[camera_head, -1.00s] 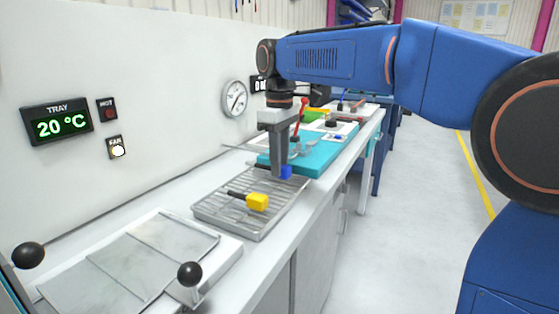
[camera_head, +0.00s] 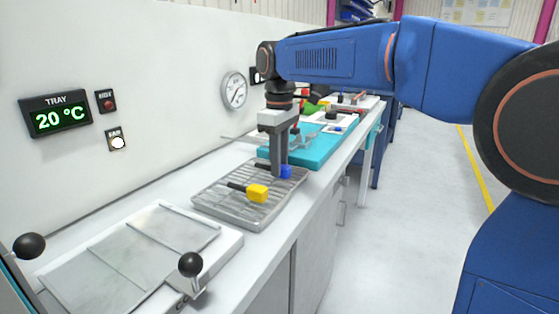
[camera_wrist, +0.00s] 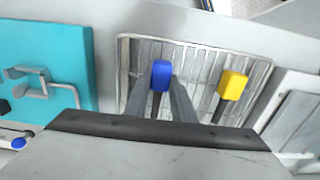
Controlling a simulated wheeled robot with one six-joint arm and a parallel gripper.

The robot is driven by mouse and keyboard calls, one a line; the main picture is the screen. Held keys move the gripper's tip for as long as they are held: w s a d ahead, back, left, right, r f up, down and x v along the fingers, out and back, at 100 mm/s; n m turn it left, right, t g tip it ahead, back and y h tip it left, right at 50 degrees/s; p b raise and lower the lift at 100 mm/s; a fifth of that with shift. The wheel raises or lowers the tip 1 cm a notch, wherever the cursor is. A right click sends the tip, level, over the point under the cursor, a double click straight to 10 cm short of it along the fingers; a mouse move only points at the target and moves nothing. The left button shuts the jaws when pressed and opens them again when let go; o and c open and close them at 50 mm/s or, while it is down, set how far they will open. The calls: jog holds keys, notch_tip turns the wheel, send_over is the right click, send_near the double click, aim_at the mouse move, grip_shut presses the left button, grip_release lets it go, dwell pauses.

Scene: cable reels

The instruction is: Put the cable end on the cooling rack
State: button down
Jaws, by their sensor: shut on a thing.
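The cable end, a blue block with a dark stem (camera_wrist: 161,76), is between the fingers of my gripper (camera_wrist: 166,98), which is shut on it. In the head view the blue end (camera_head: 286,171) shows at my fingertips, over the far part of the cooling rack (camera_head: 222,206). The rack is a grey wire grid in a shallow tray, and it also shows in the wrist view (camera_wrist: 198,54). I cannot tell whether the blue end touches the wires. A yellow cable end (camera_head: 257,193) with a black stem lies on the rack, apart from my gripper.
A teal mat (camera_head: 318,149) with metal fittings lies beyond the rack. A hot plate-like metal slab (camera_head: 130,255) with black ball knobs stands nearer. The wall display (camera_head: 56,113) reads TRAY 20 °C. The white bench is clear along its front edge.

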jog(key=c, duration=1.4)
grip_release()
notch_tip(320, 180, up, 17)
jog(key=shift+r, duration=0.2)
jog(key=s+d+f+m+t, duration=0.3)
jog(key=s+d+f+m, duration=0.5)
jog(key=s+d+f, duration=1.2)
jog(key=s+d+f+m+t, duration=0.1)
jog(key=s+f, duration=0.3)
jog(key=f, duration=0.3)
jog(key=s+d+f+m, duration=0.1)
jog(key=s+f+m, duration=0.1)
jog(key=s+f, duration=0.2)
notch_tip(320, 180, down, 4)
jog(key=shift+s+d+r+t, duration=0.2)
jog(key=shift+d+r+t, duration=0.05)
jog(key=shift+d+t, duration=0.15)
